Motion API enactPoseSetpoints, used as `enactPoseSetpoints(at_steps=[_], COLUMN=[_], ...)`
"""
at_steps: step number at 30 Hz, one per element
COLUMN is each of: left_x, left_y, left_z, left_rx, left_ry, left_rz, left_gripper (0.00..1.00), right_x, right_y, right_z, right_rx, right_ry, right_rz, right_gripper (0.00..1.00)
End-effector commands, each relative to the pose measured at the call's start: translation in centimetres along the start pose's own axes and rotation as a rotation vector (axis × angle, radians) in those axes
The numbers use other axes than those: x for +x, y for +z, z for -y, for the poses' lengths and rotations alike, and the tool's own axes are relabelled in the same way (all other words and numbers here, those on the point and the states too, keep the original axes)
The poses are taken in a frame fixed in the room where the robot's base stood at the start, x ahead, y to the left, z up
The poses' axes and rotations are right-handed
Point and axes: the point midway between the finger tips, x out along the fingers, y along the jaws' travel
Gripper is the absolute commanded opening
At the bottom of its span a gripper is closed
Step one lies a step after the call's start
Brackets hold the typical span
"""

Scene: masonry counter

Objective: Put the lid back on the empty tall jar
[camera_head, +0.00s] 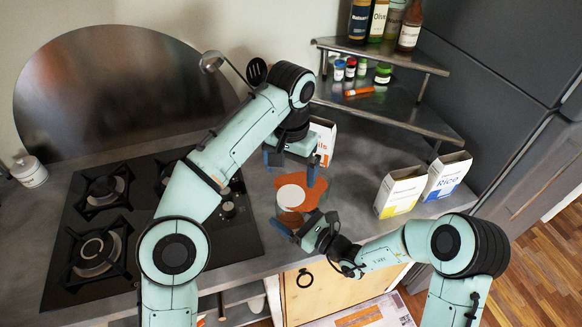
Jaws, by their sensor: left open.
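A round white disc (291,196) shows in the middle of the counter, with a reddish-brown body (290,216) just below it in the picture. I cannot tell for sure whether the disc is a lid or the jar's top. An orange-brown flat piece (317,190) lies beside and behind it. My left gripper (293,167) is open and empty, pointing down above the disc. My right gripper (306,223) is low at the counter's front edge, close to the reddish-brown body; its fingers are partly hidden, and whether they touch it is unclear.
A gas hob (150,215) lies left, with a small white lidded jar (30,171) beyond it. Two cartons, yellow-white (398,193) and Rico (446,176), stand right. Another carton (323,140) is partly hidden behind my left gripper. A corner shelf (400,112) holds spice jars and bottles.

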Motion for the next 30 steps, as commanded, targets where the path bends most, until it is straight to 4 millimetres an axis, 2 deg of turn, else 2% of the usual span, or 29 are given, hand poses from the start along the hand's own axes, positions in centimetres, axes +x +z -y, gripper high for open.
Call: enactPoseSetpoints(at_steps=[8, 21, 30], left_x=[1.1, 7.2, 8.1], left_y=[0.0, 0.0, 0.0], left_z=[0.0, 0.0, 0.0], left_rx=[0.002, 0.0, -0.001], left_ry=[-0.001, 0.0, 0.001], left_rz=[0.003, 0.004, 0.0], left_gripper=[0.95, 0.95, 0.95], right_x=[0.0, 0.0, 0.0], right_y=[-0.1, -0.1, -0.1], right_z=[0.0, 0.0, 0.0], right_rx=[0.001, 0.001, 0.001], right_ry=[0.0, 0.0, 0.0], right_rz=[-0.002, -0.002, -0.002], right_gripper=[0.02, 0.02, 0.02])
